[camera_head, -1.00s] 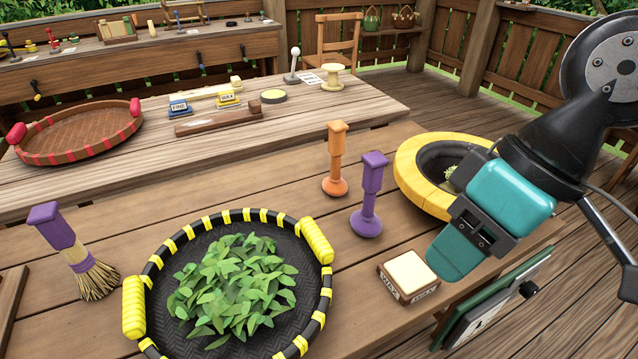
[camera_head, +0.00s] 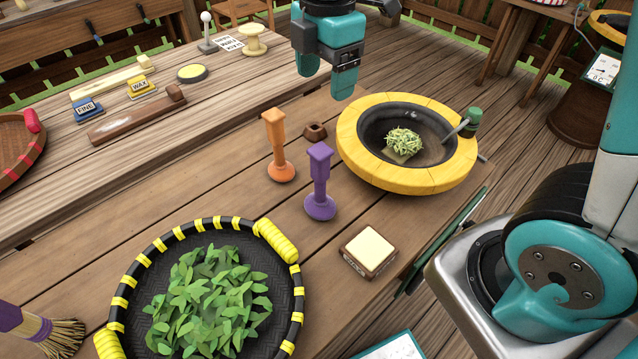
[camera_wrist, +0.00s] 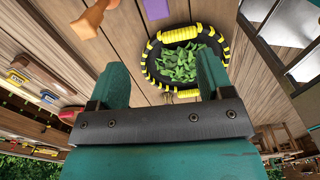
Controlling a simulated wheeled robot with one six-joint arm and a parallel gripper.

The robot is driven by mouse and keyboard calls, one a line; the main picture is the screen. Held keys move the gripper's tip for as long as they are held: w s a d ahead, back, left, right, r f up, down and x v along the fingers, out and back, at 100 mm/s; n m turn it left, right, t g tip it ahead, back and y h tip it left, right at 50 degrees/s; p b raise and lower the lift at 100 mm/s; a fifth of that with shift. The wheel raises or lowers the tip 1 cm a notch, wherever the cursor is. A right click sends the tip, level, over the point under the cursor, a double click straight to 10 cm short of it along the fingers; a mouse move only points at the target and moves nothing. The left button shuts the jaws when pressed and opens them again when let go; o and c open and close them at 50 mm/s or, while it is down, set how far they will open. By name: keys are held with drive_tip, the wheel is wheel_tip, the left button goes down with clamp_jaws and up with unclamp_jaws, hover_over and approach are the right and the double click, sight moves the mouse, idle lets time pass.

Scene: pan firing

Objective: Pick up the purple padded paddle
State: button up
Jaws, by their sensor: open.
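The purple padded paddle (camera_head: 320,178) stands upright on its round foot on the near table, between the orange paddle (camera_head: 277,145) and the yellow-rimmed pan (camera_head: 365,170). In the wrist view, part of the purple paddle (camera_wrist: 157,9) shows at the top edge, beyond the fingertips. My gripper (camera_head: 328,84) is open and empty. It is up in the air, above and behind both paddles in the head view, apart from the purple one.
A black tray of green leaves (camera_head: 272,232) lies front left of the purple paddle. A wax block (camera_head: 369,250) lies front right. A small brown piece (camera_head: 315,131) sits behind. A purple-handled brush (camera_head: 45,330) is at lower left.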

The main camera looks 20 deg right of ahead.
sight(320, 150)
drive_tip(key=shift+n, duration=0.4)
drive_tip(key=f, duration=0.4)
drive_tip(key=f+p, duration=0.1)
drive_tip(key=f, duration=0.7)
drive_tip(key=shift+w+p, duration=0.35)
drive_tip(key=shift+a+f+p, duration=0.2)
drive_tip(key=shift+f+p, duration=0.65)
drive_tip(key=shift+f, duration=1.8)
drive_tip(key=c, duration=1.4)
drive_tip(key=shift+o, duration=0.2)
wheel_tip(320, 150, up, 20)
drive_tip(key=b, duration=0.2)
